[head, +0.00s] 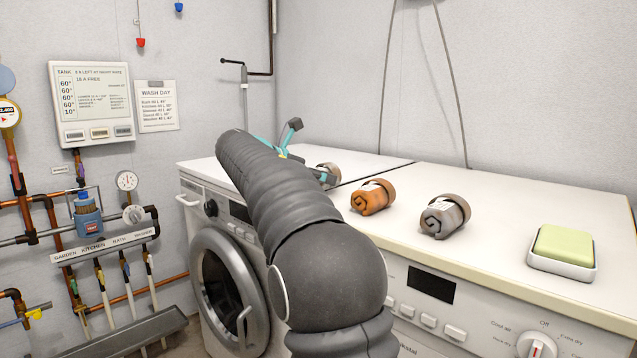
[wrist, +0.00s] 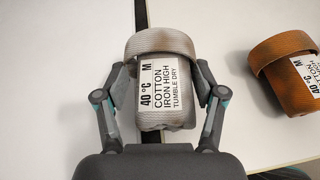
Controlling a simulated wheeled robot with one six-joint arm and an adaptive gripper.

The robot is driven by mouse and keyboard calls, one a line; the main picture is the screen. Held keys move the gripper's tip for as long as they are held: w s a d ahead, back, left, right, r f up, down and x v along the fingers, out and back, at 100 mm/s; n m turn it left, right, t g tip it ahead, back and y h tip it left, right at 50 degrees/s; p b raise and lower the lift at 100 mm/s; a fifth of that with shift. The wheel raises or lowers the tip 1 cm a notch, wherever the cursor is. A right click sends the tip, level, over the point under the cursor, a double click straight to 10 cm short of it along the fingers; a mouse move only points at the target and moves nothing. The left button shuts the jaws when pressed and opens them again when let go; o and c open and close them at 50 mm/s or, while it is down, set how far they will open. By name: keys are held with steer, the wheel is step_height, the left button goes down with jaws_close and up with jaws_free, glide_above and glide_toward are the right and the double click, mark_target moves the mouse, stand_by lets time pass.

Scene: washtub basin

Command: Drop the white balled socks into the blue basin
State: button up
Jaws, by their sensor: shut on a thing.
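The white balled socks (wrist: 150,62), a pale, stained roll with a band and a printed care label, are between the fingers of my gripper (wrist: 162,82) in the wrist view. The fingers are shut on their two sides. In the head view, part of a pale roll (head: 331,170) shows beyond my arm, at the seam between the two machine tops. My arm hides most of the gripper there. I cannot tell whether the socks touch the top. The blue basin is not seen in either view.
An orange roll (head: 372,197) lies close by on the right-hand white top (head: 520,205); it also shows in the wrist view (wrist: 288,80). A grey roll (head: 445,217) and a green block in a white dish (head: 563,250) lie farther right. A wall stands behind.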

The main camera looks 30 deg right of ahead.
steer(key=shift+f, duration=0.4)
steer(key=shift+f, duration=0.1)
steer(key=o, duration=1.1)
steer(key=shift+o, duration=0.2)
steer(key=shift+f+b, duration=0.3)
steer(key=shift+b, duration=0.65)
steer(key=p+v, duration=0.2)
steer(key=v, duration=1.2)
steer(key=shift+s+d+r+p, duration=0.15)
steer(key=shift+s+r+p, duration=0.1)
steer(key=shift+p, duration=0.1)
